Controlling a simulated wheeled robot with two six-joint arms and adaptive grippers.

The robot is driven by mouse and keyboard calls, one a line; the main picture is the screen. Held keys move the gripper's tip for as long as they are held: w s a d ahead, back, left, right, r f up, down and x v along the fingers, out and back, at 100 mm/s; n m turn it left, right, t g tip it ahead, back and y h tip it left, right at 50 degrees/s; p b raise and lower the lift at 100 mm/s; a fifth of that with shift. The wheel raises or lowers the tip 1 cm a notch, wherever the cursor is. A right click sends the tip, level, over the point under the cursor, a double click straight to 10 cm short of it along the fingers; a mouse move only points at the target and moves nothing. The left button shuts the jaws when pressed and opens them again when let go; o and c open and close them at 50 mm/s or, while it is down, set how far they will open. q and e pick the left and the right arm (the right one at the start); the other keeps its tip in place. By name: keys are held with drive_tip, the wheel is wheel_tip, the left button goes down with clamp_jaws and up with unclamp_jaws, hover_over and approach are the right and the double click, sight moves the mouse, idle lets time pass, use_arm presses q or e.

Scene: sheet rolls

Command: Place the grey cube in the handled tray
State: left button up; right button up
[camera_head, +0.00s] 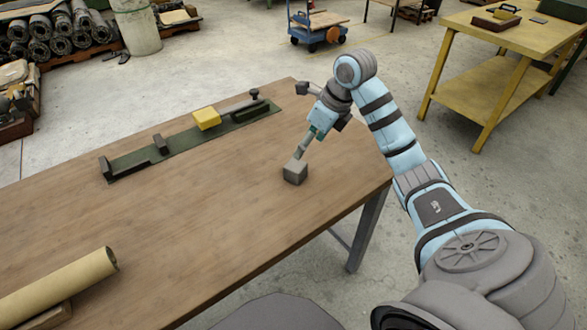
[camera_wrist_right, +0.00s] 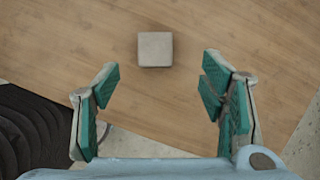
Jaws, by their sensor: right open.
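The grey cube (camera_head: 295,173) sits on the wooden table near its right edge. It also shows in the right wrist view (camera_wrist_right: 155,50), beyond the fingertips and about in line with the gap between them. My right gripper (camera_head: 301,151) is right above and behind the cube. In the wrist view its teal-padded fingers (camera_wrist_right: 160,72) are spread wide with nothing between them. I cannot tell for sure which thing is the handled tray; a long dark green flat base (camera_head: 185,142) with upright dark parts lies along the table's far side. My left gripper is out of view.
A yellow block (camera_head: 206,118) and a dark block (camera_head: 161,144) sit on the green base. A tan roll (camera_head: 62,284) lies at the front left. The table's middle is clear. A yellow table (camera_head: 530,38) behind right carries a brown box-like thing (camera_head: 494,21).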

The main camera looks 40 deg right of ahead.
sight(296, 165)
drive_tip(key=x, duration=0.3)
drive_tip(key=b+x, duration=0.1)
drive_tip(key=x, duration=0.2)
drive_tip(key=s+b+x, duration=0.1)
drive_tip(key=x, duration=0.2)
drive_tip(key=shift+a+f, duration=0.25)
drive_tip(key=shift+f, duration=0.25)
drive_tip(key=shift+w+f, duration=0.3)
drive_tip(key=c, duration=1.3)
